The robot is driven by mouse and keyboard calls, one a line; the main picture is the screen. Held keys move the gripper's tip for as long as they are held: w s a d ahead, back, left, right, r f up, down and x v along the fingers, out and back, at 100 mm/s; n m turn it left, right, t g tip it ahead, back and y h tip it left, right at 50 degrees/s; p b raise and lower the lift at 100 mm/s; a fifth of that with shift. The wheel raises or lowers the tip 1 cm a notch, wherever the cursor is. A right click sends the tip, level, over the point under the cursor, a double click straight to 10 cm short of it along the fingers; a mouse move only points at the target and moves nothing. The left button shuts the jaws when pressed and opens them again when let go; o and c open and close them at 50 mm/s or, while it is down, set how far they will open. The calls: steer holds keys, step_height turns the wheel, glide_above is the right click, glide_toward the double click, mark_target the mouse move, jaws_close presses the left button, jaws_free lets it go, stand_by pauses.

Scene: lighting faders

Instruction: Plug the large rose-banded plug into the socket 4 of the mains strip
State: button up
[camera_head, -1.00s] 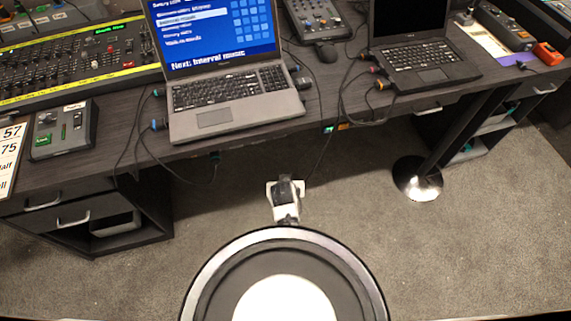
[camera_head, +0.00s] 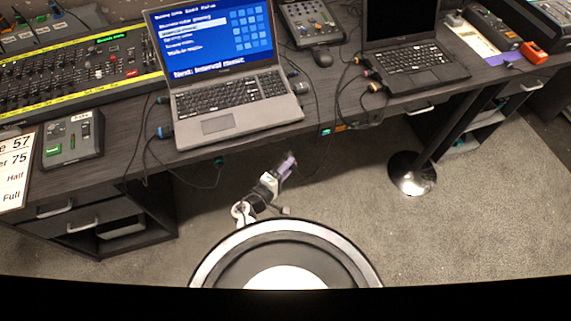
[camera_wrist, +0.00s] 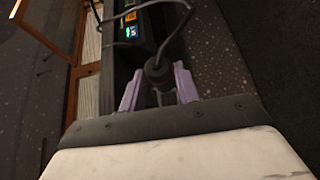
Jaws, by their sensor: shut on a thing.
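My gripper (camera_wrist: 157,88) has two purple fingers, shut on a dark plug (camera_wrist: 156,68) with a dark cable running up from it. I cannot make out a rose band on it. In the head view my gripper (camera_head: 287,166) is below the desk's front edge, over the floor; the plug is too small to tell there. A dark strip (camera_wrist: 152,24) with lit blue-green and orange marks lies beyond the plug in the wrist view, apart from it. Similar green and orange marks show at the desk edge (camera_head: 332,130). Socket 4 cannot be told apart.
The desk (camera_head: 225,160) carries a grey laptop (camera_head: 215,125), a second dark laptop (camera_head: 418,62) and a mixing desk (camera_head: 75,75). Cables (camera_head: 180,178) hang off its front edge. A round-footed desk leg (camera_head: 413,175) stands right. Carpet (camera_head: 470,230) is free in front.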

steer(key=shift+w+a+r+b, duration=0.15)
steer(key=shift+w+a, duration=0.25)
steer(key=shift+w, duration=0.5)
steer(key=shift+w+a+b, duration=0.25)
steer(key=shift+w+a, duration=0.1)
steer(key=shift+w, duration=0.55)
steer(key=shift+w+a+r+b, duration=0.15)
steer(key=shift+w+a, duration=0.25)
steer(key=shift+w, duration=0.5)
steer(key=shift+w+a+b, duration=0.35)
steer(key=shift+w+b, duration=0.55)
steer(key=shift+b, duration=0.5)
steer(key=shift+w+a+n+t, duration=0.1)
steer(key=shift+w+n+t, duration=0.05)
steer(key=shift+n+t, duration=0.15)
stand_by(0.7)
steer(key=o, duration=1.1)
steer(key=b+v, duration=0.3)
steer(key=v, duration=1)
steer(key=shift+s+a+b, duration=0.15)
steer(key=shift+s+b, duration=0.2)
